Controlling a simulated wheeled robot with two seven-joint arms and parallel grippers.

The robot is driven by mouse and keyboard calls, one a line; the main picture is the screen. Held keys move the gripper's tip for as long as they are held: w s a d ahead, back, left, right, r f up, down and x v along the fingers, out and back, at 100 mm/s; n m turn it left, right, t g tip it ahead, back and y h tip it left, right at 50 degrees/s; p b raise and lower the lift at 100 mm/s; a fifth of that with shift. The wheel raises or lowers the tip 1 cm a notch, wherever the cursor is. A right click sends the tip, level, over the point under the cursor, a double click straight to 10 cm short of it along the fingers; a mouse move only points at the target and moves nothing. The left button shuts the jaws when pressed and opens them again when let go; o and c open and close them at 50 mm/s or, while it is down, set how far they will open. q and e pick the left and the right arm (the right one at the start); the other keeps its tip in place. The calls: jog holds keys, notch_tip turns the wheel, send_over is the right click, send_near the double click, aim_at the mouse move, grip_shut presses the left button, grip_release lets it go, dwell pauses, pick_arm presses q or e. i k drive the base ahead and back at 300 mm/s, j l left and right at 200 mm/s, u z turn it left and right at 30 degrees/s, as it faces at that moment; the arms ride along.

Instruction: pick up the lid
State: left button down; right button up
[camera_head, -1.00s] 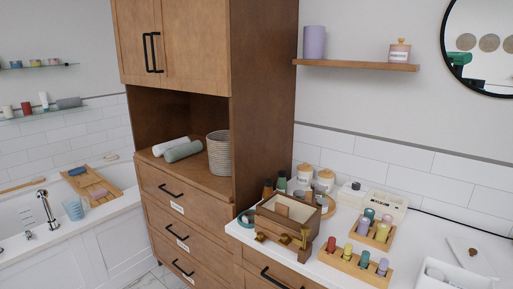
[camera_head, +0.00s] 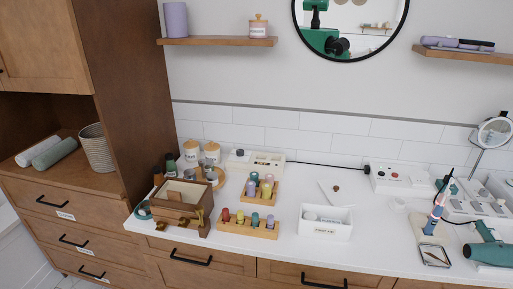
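A flat white lid (camera_head: 328,194) with a small brown knob (camera_head: 336,187) seems to lie on the counter, just behind an open white box (camera_head: 325,230) labelled "FIRST AID". The lid is pale against the white counter, so its edges are hard to make out. Two white jars (camera_head: 191,155) with wooden lids (camera_head: 190,144) stand at the back left, and another lidded jar (camera_head: 258,30) stands on the wall shelf. Neither of my grippers is in view.
The white counter (camera_head: 385,240) holds a wooden box (camera_head: 178,208), wooden racks (camera_head: 243,230) of small coloured bottles, a white outlet box (camera_head: 395,180), a toothbrush stand and a green hair dryer (camera_head: 488,245). A tall wooden cabinet (camera_head: 110,60) bounds the left. Counter right of the first-aid box is partly clear.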

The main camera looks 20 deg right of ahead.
aim_at(336, 193)
jog(key=z, duration=1.35)
